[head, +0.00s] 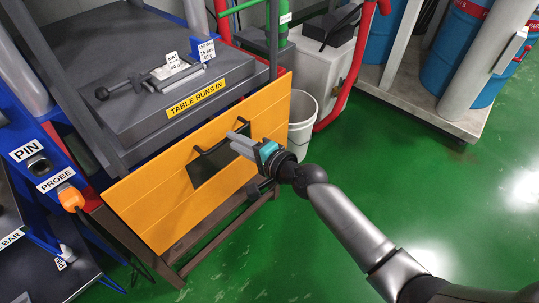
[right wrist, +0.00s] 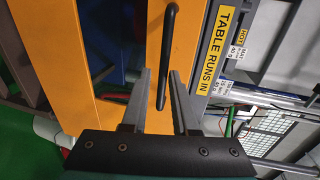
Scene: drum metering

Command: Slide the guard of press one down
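The guard of the press is a yellow-orange slatted panel (head: 152,208) with a dark window and a black bar handle (head: 213,145) near its upper middle. It hangs below the table edge, in front of the frame. My right gripper (head: 236,138) is at the right end of the handle. In the right wrist view my right gripper (right wrist: 158,74) has its fingers apart, with the lower part of the handle (right wrist: 168,45) between or just beyond the tips; contact cannot be told. The guard also shows there (right wrist: 188,60). My left gripper is out of view.
A grey table with a "TABLE RUNS IN" label (head: 196,97) lies above the guard. A white bucket (head: 301,125) and red pipe (head: 350,85) stand right of it. An orange probe plug (head: 71,198) is at left. Green floor at right is clear.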

